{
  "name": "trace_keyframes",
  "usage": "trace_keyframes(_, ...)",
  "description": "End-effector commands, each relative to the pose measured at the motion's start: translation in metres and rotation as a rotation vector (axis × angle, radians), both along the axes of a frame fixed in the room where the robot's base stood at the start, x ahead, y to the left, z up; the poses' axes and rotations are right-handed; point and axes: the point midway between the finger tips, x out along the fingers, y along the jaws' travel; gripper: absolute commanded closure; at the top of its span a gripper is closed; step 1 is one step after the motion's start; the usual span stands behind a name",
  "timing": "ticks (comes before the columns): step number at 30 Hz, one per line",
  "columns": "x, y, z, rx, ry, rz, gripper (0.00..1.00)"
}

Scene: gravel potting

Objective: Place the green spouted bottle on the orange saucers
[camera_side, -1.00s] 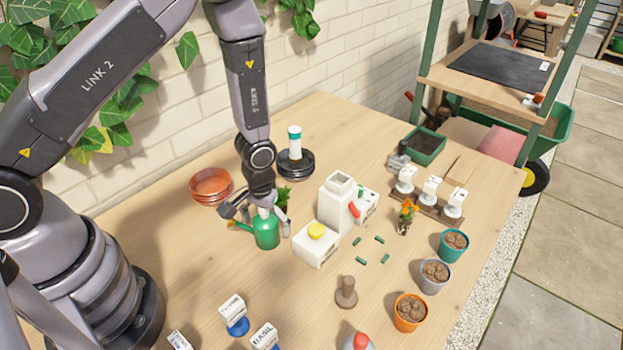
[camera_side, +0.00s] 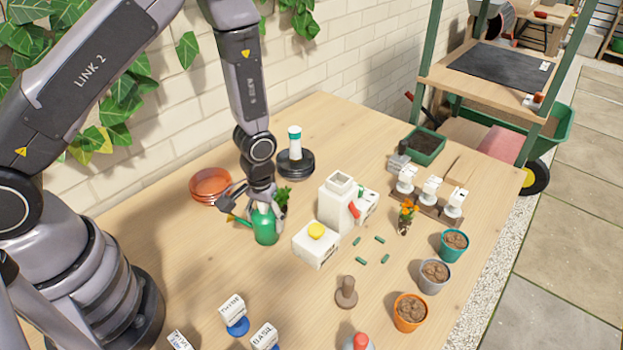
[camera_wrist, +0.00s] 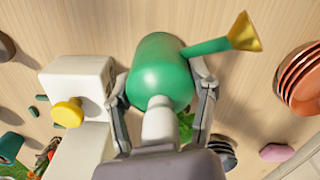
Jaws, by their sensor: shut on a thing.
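The green spouted bottle (camera_side: 264,228) has a spout with a yellow tip pointing left in the side view. It stands upright, and I cannot tell whether its base touches the table. My gripper (camera_side: 262,212) is shut on it from above. In the wrist view the green bottle (camera_wrist: 160,75) lies between my two fingers (camera_wrist: 162,100), with its spout toward the upper right. The orange saucers (camera_side: 210,184) are stacked on the table, left of and behind the bottle. The stack also shows at the right edge of the wrist view (camera_wrist: 300,78).
A white box with a yellow knob (camera_side: 316,243) and a white jug (camera_side: 337,203) stand close right of the bottle. A small plant (camera_side: 283,195) is just behind it. Dark saucers (camera_side: 295,165) carry a white-and-green bottle (camera_side: 295,140). The table between bottle and orange saucers looks clear.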

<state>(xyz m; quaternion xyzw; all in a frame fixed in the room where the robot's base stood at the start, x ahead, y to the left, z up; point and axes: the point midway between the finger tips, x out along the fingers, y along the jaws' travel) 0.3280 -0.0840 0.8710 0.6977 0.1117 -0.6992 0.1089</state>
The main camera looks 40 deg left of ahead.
Motion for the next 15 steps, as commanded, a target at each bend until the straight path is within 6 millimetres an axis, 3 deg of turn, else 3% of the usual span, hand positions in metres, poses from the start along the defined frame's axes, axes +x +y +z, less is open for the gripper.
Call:
trace_keyframes(6, 0.001, -0.001, 0.046, -0.002, -0.008, -0.001, 0.84)
trace_keyframes(11, 0.001, 0.000, 0.073, 0.000, -0.006, 0.002, 0.84)
trace_keyframes(15, -0.002, 0.021, 0.094, 0.001, -0.005, 0.077, 0.84)
